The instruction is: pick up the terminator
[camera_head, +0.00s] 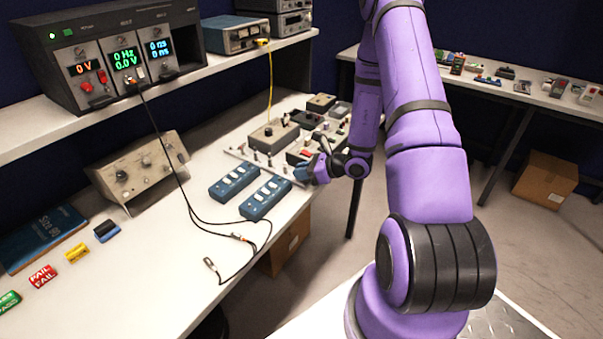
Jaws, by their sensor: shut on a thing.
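My gripper (304,173) is at the end of my purple arm, over the right edge of the left bench. It is low, at the right end of a pale strip (240,156) with several small upright metal-looking fittings. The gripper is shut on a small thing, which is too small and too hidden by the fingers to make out. I cannot tell the terminator apart from the small fittings on the strip. I also cannot tell whether the held thing touches the strip.
Two blue switch boxes (234,183) (265,197) lie just left of my gripper. A grey box with a knob (273,134) and other small boxes stand behind. Black leads (183,187) hang from the instrument (119,55) onto the bench.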

